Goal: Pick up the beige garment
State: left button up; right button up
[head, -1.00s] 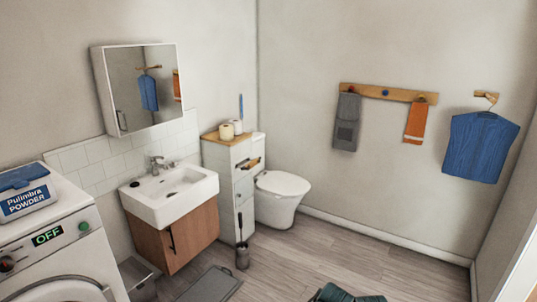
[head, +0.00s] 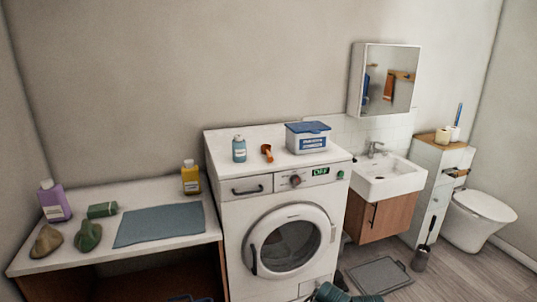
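A crumpled beige-brown cloth (head: 46,241), which looks like the beige garment, lies at the left end of the white counter (head: 165,246). A crumpled olive-green cloth (head: 88,236) lies just to its right, with a small gap between them. Neither of my grippers shows in the head view, so I cannot see whether they are open or shut.
A purple bottle (head: 54,201), green tube (head: 102,210), yellow bottle (head: 190,177) and blue-grey mat (head: 160,225) share the counter. The washing machine (head: 232,225) stands to the right, then the sink (head: 390,180). Dark green fabric (head: 332,293) shows at the bottom edge.

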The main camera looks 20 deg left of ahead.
aim_at(49, 239)
jog(key=k+j+u, duration=0.3)
jog(key=j+u, duration=0.25)
jog(key=j, duration=0.15)
jog(key=k+j+u, duration=0.15)
jog(key=j+u, duration=0.15)
jog(key=j, duration=0.15)
jog(key=i+j, duration=0.25)
jog(key=i, duration=0.2)
